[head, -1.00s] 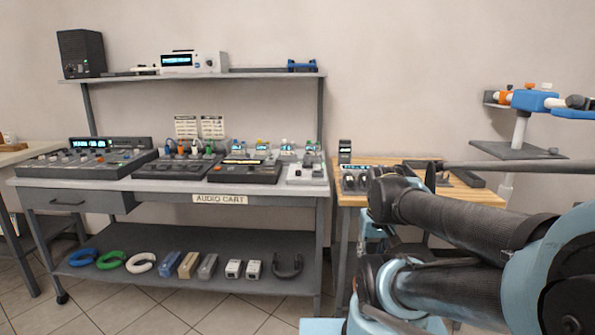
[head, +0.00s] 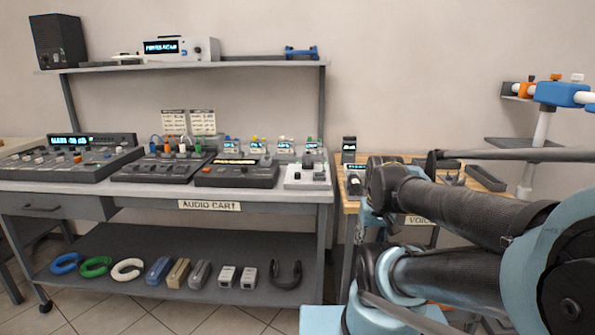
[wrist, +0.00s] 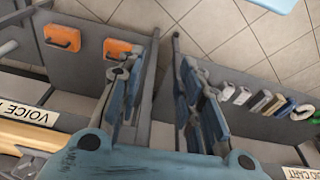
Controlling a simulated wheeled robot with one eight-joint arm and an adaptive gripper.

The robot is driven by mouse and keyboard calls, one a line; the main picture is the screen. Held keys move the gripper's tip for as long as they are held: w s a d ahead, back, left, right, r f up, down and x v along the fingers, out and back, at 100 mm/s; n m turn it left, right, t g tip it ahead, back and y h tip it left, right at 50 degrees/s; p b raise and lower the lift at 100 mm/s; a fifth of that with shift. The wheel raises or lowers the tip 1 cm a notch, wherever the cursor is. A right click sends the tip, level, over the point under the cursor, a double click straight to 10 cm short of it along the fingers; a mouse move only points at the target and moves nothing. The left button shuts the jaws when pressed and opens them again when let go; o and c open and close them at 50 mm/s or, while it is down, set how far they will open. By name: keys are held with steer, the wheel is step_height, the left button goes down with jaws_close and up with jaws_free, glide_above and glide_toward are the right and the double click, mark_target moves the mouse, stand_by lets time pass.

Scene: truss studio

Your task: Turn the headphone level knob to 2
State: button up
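The audio cart (head: 150,193) stands ahead with several control units on its top. A small white unit with knobs (head: 307,176) sits at the cart's right end. I cannot read which unit carries the headphone level knob, or its setting. My gripper (wrist: 163,80) shows in the wrist view with its two blue fingers apart and nothing between them. It points down towards the floor, in the space between the cart and the neighbouring table, away from the knobs. In the head view my arm hides it.
A wooden table (head: 484,174) with a voice label stands right of the cart, partly behind my arm. Headphones (head: 286,276) and coiled cables (head: 97,266) lie on the cart's lower shelf. An upper shelf (head: 180,66) overhangs the cart's back. Tiled floor lies in front.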

steer(key=shift+o, duration=1.2)
steer(key=shift+s+r, duration=0.1)
steer(key=shift+r, duration=0.8)
step_height(320, 180, up, 25)
steer(key=n+g, duration=0.2)
steer(key=n, duration=1.3)
glide_above(297, 175)
steer(key=w, duration=0.2)
steer(key=f, duration=1.6)
steer(key=shift+s+f, duration=0.25)
steer(key=shift+c, duration=0.3)
jaws_close()
